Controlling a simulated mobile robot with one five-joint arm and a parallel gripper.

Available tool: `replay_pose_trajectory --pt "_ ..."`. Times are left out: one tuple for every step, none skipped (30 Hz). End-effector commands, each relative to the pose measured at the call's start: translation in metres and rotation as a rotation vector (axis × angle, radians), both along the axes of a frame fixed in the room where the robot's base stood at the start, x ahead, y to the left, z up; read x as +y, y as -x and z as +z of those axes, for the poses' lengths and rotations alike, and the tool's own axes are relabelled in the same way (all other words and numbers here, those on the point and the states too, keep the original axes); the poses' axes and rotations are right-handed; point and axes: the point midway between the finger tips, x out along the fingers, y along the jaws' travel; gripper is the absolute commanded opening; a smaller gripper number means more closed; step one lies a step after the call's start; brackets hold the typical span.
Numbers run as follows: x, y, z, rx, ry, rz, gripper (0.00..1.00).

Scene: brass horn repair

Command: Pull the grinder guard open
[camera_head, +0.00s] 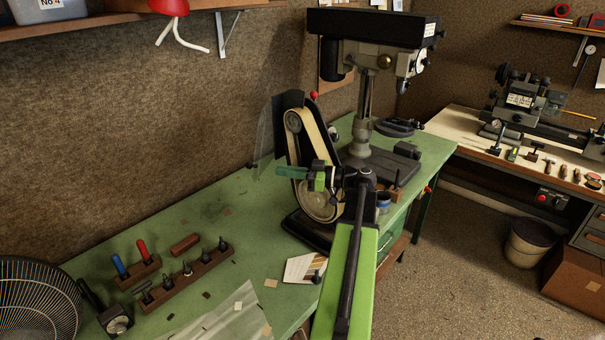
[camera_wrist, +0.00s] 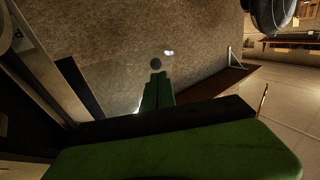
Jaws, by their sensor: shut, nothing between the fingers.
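The belt grinder (camera_head: 292,125) stands on the green bench, with a tan belt running over its upper and lower wheels. A clear panel (camera_head: 262,145), which looks like the guard, stands upright at its left side; its edges are faint and I cannot tell how far open it is. My gripper (camera_head: 281,171) reaches across the front of the grinder and points left, a little below the panel. Its green fingers (camera_wrist: 156,78) are shut and empty in the wrist view. I cannot tell whether they touch the panel. My arm hides part of the grinder.
A drill press (camera_head: 366,95) stands behind the grinder at right. Wooden tool holders (camera_head: 190,271) and a fan (camera_head: 38,300) are at the lower left. A card (camera_head: 303,268) lies near the bench's front edge.

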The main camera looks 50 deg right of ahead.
Motion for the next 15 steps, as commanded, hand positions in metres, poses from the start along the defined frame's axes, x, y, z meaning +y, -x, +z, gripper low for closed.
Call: replay_pose_trajectory --pt "0.005 -0.009 0.0 0.0 0.0 0.003 0.0" --pt "0.007 -0.014 0.0 0.0 0.0 0.003 0.0" --pt "0.01 -0.019 0.0 0.0 0.0 0.002 0.0" --pt "0.012 -0.023 0.0 0.0 0.0 0.002 0.0" --pt "0.013 -0.026 0.0 0.0 0.0 0.002 0.0" --pt "0.015 -0.03 0.0 0.0 0.0 0.002 0.0" --pt "0.016 -0.033 0.0 0.0 0.0 0.002 0.0" --pt "0.017 -0.034 0.0 0.0 0.0 0.001 0.0" --pt "0.017 -0.036 0.0 0.0 0.0 0.001 0.0" --pt "0.018 -0.037 0.0 0.0 0.0 0.001 0.0" --pt "0.018 -0.038 0.0 0.0 0.0 0.001 0.0" --pt "0.018 -0.038 0.0 0.0 0.0 0.001 0.0" --pt "0.018 -0.038 0.0 0.0 0.0 0.001 0.0" --pt "0.018 -0.038 0.0 0.0 0.0 0.001 0.0" --pt "0.018 -0.038 0.0 0.0 0.0 0.001 0.0"
